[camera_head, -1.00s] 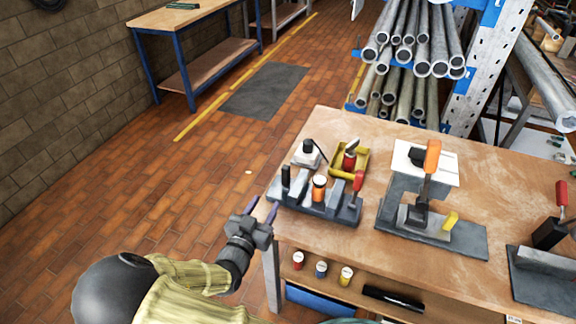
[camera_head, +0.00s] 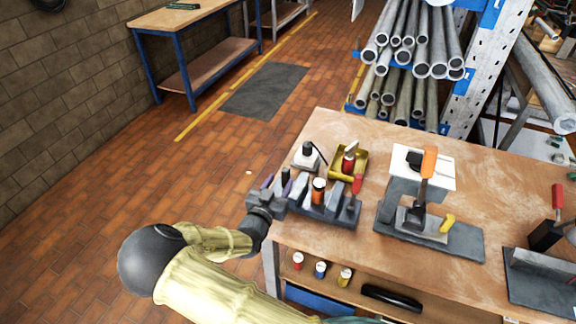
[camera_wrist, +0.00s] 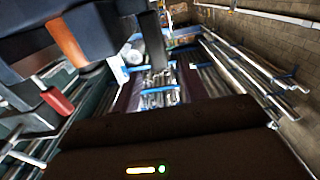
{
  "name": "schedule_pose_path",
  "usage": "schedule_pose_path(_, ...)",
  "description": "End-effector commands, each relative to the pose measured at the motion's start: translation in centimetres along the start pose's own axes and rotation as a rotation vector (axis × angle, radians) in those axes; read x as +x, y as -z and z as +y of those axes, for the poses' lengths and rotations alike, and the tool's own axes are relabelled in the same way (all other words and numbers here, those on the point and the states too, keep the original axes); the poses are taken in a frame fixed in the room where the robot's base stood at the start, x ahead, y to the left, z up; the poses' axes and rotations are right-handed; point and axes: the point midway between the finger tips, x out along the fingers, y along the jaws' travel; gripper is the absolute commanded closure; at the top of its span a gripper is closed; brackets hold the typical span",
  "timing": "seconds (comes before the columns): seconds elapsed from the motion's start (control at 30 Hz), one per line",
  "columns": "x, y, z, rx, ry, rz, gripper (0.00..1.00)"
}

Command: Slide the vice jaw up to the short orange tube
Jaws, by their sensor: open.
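The vice (camera_head: 335,215) is a dark grey base at the bench's left front corner. The short orange tube (camera_head: 319,188), with a dark band, stands upright on it between two grey blocks. The left block, seemingly the sliding jaw (camera_head: 299,188), has a black upright post (camera_head: 286,182) beside it. A red-handled lever (camera_head: 357,186) is at the right end. My gripper (camera_head: 277,186) is open at the vice's left end, its fingers by the black post. Contact cannot be told. In the wrist view the orange tube (camera_wrist: 68,42) and post (camera_wrist: 152,40) show close up; the fingertips do not.
Behind the vice are a grey-white block with a black knob (camera_head: 308,155) and a yellow tray (camera_head: 348,162). A fixture with an orange-topped clamp (camera_head: 427,190) stands to the right. Small coloured cans (camera_head: 320,270) are on the shelf below. Floor is free left of the bench.

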Motion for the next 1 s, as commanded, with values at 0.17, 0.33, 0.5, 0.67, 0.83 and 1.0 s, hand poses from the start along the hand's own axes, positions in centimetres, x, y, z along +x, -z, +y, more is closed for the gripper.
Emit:
schedule_pose_path(0.17,3.3,0.2,0.1,0.0,-0.002,0.001,0.56)
schedule_pose_path(0.33,6.0,0.1,0.1,0.0,-0.002,0.001,0.56)
schedule_pose_path(0.5,7.3,0.0,0.1,-0.001,-0.001,0.0,0.56)
schedule_pose_path(0.67,7.4,0.0,0.1,-0.001,-0.001,0.0,0.56)
schedule_pose_path(0.83,7.4,0.0,0.1,-0.001,-0.001,0.0,0.66)
schedule_pose_path(1.0,7.4,0.0,0.1,0.0,-0.001,0.0,0.97)
